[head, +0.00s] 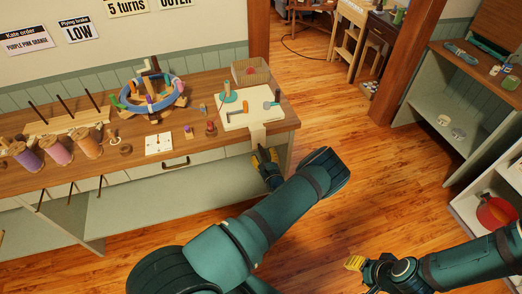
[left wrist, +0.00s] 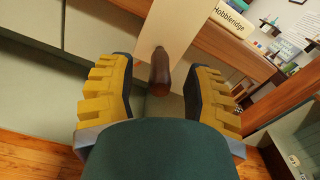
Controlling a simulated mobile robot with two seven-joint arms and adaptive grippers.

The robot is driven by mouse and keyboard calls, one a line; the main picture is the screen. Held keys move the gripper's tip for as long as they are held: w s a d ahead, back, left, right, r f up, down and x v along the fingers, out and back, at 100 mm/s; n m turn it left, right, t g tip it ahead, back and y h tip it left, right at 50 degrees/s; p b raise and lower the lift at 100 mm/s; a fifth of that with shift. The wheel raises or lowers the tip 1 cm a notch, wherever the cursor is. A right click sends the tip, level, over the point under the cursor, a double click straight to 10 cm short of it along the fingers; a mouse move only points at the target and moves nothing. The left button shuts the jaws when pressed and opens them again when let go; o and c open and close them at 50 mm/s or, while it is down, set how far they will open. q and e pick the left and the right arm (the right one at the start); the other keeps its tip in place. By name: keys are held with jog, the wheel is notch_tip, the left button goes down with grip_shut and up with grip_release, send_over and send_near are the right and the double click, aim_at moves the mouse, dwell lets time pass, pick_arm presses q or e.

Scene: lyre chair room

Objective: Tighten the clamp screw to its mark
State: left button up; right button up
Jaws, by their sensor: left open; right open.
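The clamp screw's dark brown rounded handle (left wrist: 160,72) shows in the left wrist view, sticking out of a pale wooden piece (left wrist: 174,28). In the head view this pale piece (head: 258,133) hangs over the bench's front edge. My left gripper (head: 264,160) is just below it. In the left wrist view its yellow fingers (left wrist: 158,88) are open on either side of the handle, with gaps showing on both sides. I cannot make out the mark. My right gripper (head: 354,264) is empty, well away over the floor at the lower right.
The wooden bench (head: 222,142) carries a pale board (head: 245,117) with small tools, a basket (head: 250,72), a blue ring (head: 150,95) and several spools at the left. Open wooden floor (head: 335,115) lies right of the bench. Shelves (head: 450,110) stand at the right.

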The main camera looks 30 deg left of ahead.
aim_at(260, 146)
pick_arm(q)
jog(key=shift+x, duration=1.75)
grip_shut()
